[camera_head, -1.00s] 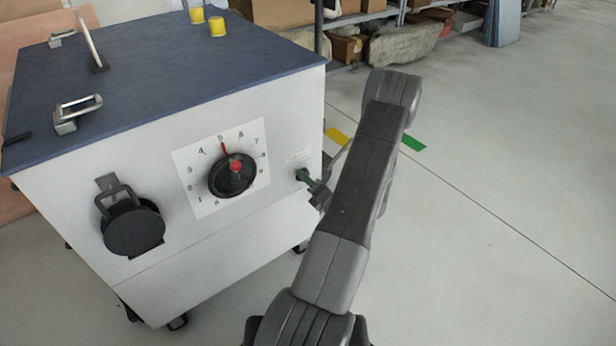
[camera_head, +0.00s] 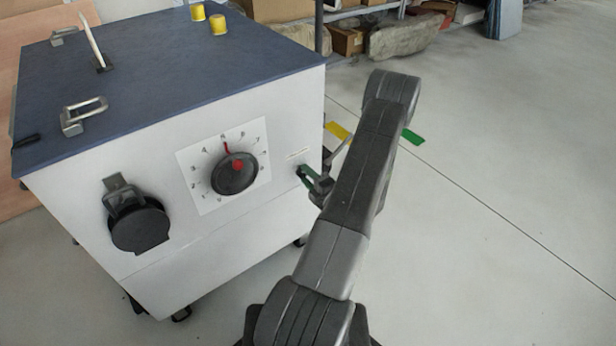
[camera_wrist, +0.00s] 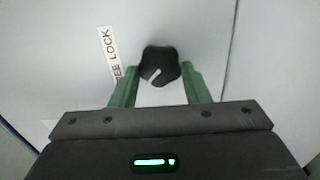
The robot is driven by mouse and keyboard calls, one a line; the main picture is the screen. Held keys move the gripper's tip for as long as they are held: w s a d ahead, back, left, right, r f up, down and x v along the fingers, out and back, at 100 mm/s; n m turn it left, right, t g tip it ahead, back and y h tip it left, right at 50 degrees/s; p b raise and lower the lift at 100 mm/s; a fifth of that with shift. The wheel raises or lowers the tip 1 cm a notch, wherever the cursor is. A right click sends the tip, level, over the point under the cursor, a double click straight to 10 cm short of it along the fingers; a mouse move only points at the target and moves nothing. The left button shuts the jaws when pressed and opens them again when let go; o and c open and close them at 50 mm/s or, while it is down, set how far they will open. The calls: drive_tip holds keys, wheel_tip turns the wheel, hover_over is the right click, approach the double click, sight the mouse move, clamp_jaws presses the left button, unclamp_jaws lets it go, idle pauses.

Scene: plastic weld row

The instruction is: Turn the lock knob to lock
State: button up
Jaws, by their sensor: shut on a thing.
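The lock knob (camera_wrist: 160,64) is a small black lobed knob on the pale cabinet face in the wrist view. Its white mark points down and to the left in that view. My gripper (camera_wrist: 161,77) has its green fingers on either side of the knob, shut on it.
The white cabinet (camera_head: 100,230) has a blue-grey top with metal handles and yellow caps (camera_head: 218,24). A large black dial (camera_head: 235,175) with a red pointer and a round black cover (camera_head: 140,228) are left of my gripper. The floor to the right is clear.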

idle(0.3)
drive_tip(key=o, duration=1)
drive_tip(key=shift+d, duration=0.1)
drive_tip(key=p+v, duration=0.1)
drive_tip(key=v, duration=1.2)
drive_tip(key=shift+s+d, duration=0.2)
drive_tip(key=shift+s, duration=0.2)
drive_tip(key=shift+w, duration=0.1)
drive_tip(key=b+x, duration=0.1)
drive_tip(key=x, duration=1.2)
drive_tip(key=shift+w+a, duration=0.3)
